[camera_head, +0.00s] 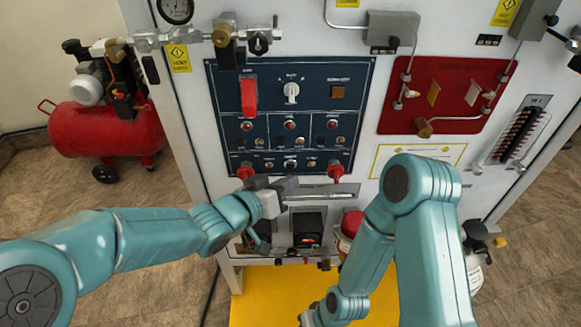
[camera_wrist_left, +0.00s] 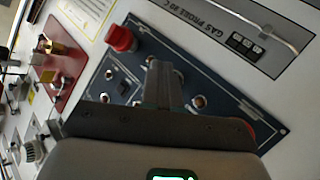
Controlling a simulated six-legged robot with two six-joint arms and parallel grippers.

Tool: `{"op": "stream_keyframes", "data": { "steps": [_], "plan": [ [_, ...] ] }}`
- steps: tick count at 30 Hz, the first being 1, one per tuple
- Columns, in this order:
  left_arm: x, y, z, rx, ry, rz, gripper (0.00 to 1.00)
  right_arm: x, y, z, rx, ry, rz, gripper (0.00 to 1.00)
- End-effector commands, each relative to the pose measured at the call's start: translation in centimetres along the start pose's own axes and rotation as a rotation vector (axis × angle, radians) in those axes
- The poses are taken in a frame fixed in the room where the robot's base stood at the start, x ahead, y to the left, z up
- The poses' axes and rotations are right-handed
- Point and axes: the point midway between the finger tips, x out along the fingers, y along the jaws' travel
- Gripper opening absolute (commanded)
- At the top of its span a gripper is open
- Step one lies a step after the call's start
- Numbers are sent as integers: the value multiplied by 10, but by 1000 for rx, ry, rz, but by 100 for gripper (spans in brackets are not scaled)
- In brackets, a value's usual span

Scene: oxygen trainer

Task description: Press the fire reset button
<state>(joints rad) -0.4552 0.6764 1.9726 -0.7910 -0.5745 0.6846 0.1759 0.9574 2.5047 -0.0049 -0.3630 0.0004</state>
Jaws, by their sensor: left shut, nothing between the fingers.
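The dark blue control panel (camera_head: 225,100) is upright on the white cabinet in the head view. The labels are too small to read, so I cannot tell which is the fire reset button. My left gripper (camera_head: 285,186) is shut and empty at the panel's lower edge, between two red knobs. In the left wrist view, its closed fingers (camera_wrist_left: 163,80) point at the panel (camera_wrist_left: 125,85), beside one red knob (camera_wrist_left: 121,38); contact is unclear.
A metal bar (camera_head: 325,193) and a small dark display unit (camera_head: 307,228) are just below the panel. A red plate (camera_head: 455,85) with valves is to the right. My right arm rises in front of the cabinet's lower right. A red compressor tank (camera_head: 110,130) stands left.

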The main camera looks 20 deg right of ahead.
Motion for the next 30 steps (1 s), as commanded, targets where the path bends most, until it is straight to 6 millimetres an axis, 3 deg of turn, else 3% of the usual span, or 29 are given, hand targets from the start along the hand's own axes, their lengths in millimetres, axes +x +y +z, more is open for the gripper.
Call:
{"op": "stream_keyframes", "data": {
  "steps": [12,30],
  "plan": [
    [-25,18,20,0,0,1,0,20,7,0,0,0,0,0],
    [-26,19,20,0,0,0,0,19,7,0,0,0,0,0]
  ]
}}
